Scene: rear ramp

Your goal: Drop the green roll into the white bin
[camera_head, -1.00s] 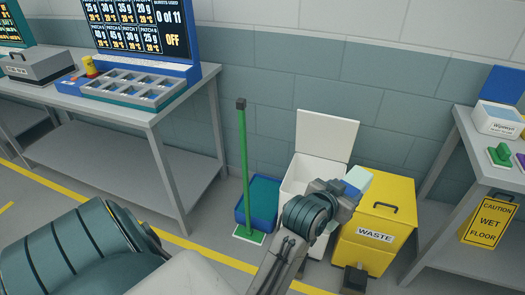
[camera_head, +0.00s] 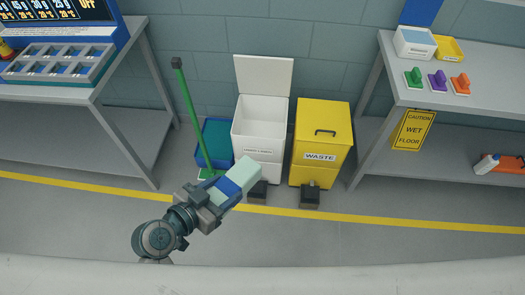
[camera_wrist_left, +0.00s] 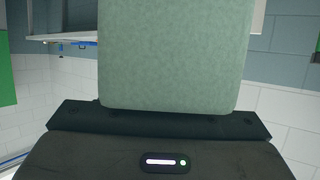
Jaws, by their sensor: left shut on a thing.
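The green roll (camera_head: 245,170) is pale green and block-like in the head view. My left gripper (camera_head: 226,189) is shut on it, with a blue part showing where the jaws meet it. The roll points up and right, in front of the white bin's lower front, overlapping it in the picture. The white bin (camera_head: 258,137) stands on the floor with its lid (camera_head: 264,75) raised. In the left wrist view the roll (camera_wrist_left: 175,50) fills the upper middle, above the gripper's dark body. My right gripper is not in view.
A yellow waste bin (camera_head: 322,140) stands right of the white bin, with a pedal in front. A blue tub (camera_head: 213,143) and a green-handled tool (camera_head: 187,98) stand left. Benches flank both sides. The floor in front is clear, crossed by a yellow line.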

